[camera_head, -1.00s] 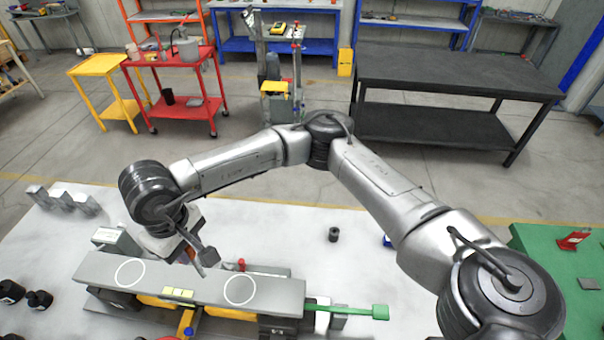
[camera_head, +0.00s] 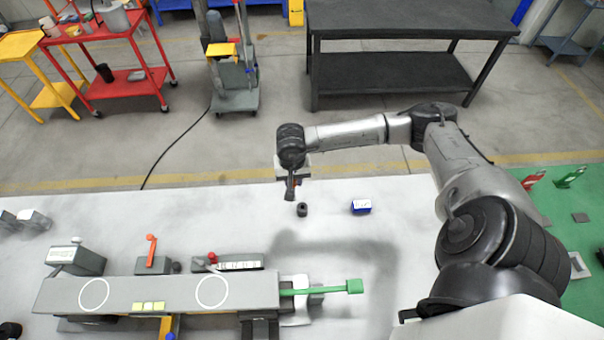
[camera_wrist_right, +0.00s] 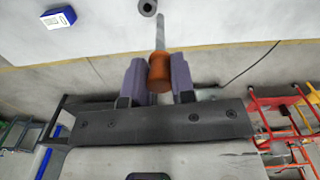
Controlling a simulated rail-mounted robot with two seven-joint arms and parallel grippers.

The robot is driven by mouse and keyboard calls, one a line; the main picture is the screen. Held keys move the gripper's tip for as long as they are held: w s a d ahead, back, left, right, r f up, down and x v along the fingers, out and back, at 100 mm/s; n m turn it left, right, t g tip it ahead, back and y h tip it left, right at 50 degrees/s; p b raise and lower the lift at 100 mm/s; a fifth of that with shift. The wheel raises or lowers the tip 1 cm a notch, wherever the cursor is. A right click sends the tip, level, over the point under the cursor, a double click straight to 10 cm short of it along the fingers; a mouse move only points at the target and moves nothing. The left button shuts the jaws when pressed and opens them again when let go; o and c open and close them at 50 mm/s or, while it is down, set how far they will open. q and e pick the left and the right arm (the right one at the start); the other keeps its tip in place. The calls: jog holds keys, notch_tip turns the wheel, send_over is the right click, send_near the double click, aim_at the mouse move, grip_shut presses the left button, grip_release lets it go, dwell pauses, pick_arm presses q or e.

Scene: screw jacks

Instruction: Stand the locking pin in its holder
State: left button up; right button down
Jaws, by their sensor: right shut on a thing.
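My right gripper (camera_head: 291,187) is over the far part of the white table in the head view. In the right wrist view its purple-grey fingers (camera_wrist_right: 159,82) are shut on the orange handle of the locking pin (camera_wrist_right: 159,70). The pin's thin grey shaft sticks out past the fingertips. A small dark cylinder with a hole in its top, seemingly the holder (camera_head: 302,210), stands on the table just below the gripper in the picture. My left gripper is not in view.
A blue-and-white box (camera_head: 361,207) lies right of the holder. A long grey jack assembly (camera_head: 180,293) with a green handle (camera_head: 354,286) lies at the near left. A green mat (camera_head: 560,210) is at the right. The table around the holder is mostly clear.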

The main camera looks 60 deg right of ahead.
jog(key=d, duration=0.1)
jog(key=s+d+f, duration=0.1)
jog(key=shift+s+d+m, duration=0.3)
jog(key=shift+d+m, duration=0.1)
jog(key=shift+f+b, duration=2.8)
jog(key=shift+b, duration=0.1)
jog(key=shift+b, duration=0.3)
